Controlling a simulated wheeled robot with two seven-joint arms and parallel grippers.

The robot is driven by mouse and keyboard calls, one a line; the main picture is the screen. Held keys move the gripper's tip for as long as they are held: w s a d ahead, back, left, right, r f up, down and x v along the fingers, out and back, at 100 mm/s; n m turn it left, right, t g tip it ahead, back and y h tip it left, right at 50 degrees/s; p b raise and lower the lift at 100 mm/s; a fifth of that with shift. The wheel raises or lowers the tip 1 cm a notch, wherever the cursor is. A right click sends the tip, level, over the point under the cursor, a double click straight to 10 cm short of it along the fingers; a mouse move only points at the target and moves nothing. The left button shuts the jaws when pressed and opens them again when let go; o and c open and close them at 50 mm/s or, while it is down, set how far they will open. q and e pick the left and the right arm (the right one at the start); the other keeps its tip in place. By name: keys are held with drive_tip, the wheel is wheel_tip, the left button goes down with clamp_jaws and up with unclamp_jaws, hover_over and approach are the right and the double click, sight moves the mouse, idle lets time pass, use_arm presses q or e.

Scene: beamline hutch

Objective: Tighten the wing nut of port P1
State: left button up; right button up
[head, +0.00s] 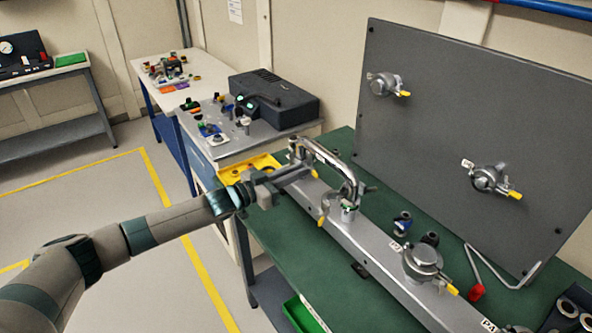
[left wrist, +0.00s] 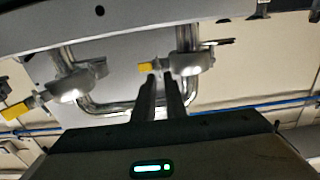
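A curved silver pipe (head: 335,165) joins two clamped ports at the far end of a long grey rail. The nearer clamp (head: 338,207) has a yellow-tipped wing nut (head: 322,220). My left gripper (head: 308,171) reaches the far end of the pipe, where a small yellow tip shows at its fingers. In the left wrist view its two fingers (left wrist: 161,76) stand close together with a narrow gap. They overlap a yellow wing nut (left wrist: 146,68) beside a silver clamp (left wrist: 188,64); whether they grip it cannot be told. No P1 label is readable. My right gripper is not in view.
The rail (head: 375,255) lies on a green bench top (head: 290,228) and carries another clamp (head: 423,258) labelled P2. An upright grey panel (head: 440,125) with two clamps stands behind. A yellow tray (head: 250,168) sits past the gripper. A bent rod (head: 487,262) lies at right.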

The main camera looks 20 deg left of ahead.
use_arm(q)
clamp_jaws()
